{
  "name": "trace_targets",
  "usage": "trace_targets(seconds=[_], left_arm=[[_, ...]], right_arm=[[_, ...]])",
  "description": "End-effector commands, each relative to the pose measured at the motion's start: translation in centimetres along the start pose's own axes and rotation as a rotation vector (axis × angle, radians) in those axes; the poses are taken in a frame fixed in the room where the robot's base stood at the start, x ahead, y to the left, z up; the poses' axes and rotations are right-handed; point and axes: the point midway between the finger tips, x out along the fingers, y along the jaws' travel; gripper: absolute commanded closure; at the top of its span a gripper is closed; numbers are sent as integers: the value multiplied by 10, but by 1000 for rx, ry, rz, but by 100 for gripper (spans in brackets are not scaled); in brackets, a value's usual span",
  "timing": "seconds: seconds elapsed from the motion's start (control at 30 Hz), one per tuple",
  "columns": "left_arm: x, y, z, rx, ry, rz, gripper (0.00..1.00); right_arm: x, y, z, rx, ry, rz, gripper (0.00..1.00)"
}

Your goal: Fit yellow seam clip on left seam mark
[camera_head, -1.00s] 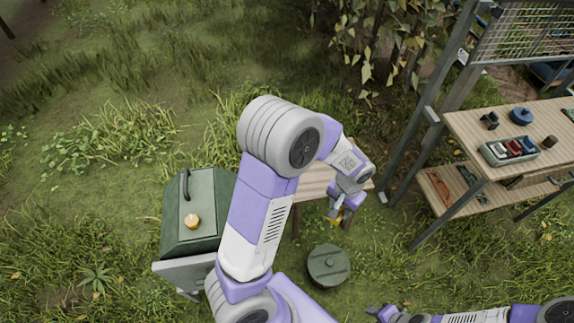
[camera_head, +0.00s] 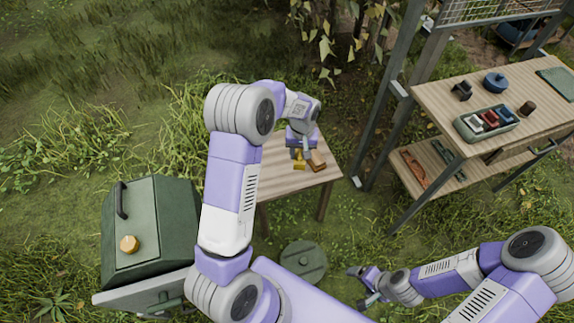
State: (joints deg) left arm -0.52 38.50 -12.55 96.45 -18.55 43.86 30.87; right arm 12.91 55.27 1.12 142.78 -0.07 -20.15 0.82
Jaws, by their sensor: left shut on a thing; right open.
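My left gripper (camera_head: 299,158) is shut on the small yellow seam clip (camera_head: 299,164), pointing down over the wooden table (camera_head: 285,184). The clip is at the right part of the tabletop; I cannot tell whether it touches the surface. A small brown piece (camera_head: 318,161) is close to its right. My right gripper (camera_head: 368,287) is open and empty, low over the grass at the bottom centre, well away from the table. I cannot make out the left seam mark.
A green box (camera_head: 150,215) with a handle and yellow knob stands at left. A round green lid (camera_head: 303,262) is on the grass before the table. At right, a wooden shelf bench (camera_head: 440,97) holds a tray of coloured pieces (camera_head: 487,122). A leafy plant (camera_head: 325,40) is behind.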

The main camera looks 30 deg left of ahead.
Motion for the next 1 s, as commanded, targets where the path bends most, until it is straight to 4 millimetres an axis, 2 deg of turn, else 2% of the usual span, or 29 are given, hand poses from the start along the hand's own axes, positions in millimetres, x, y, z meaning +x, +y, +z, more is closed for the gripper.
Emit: trace_targets(seconds=[0.03,0.1,0.2,0.33,0.57,0.73,1.0], left_arm=[[30,-10,-16,-67,-1,0,88],[50,-21,-34,-152,-3,1,88],[73,-36,-54,-257,-5,4,88],[91,-51,-71,-347,-6,9,88],[110,-60,-79,-400,-10,10,88],[139,-59,-78,-399,-11,10,88],[169,-59,-78,-398,-10,10,88]], right_arm=[[23,9,-1,0,1,0,14],[38,14,-2,0,1,0,14],[54,20,-3,0,1,0,14],[67,25,-4,-1,2,0,14],[75,28,-4,-1,2,0,14],[85,32,-5,-1,2,0,14],[95,35,-5,-1,2,0,14]])
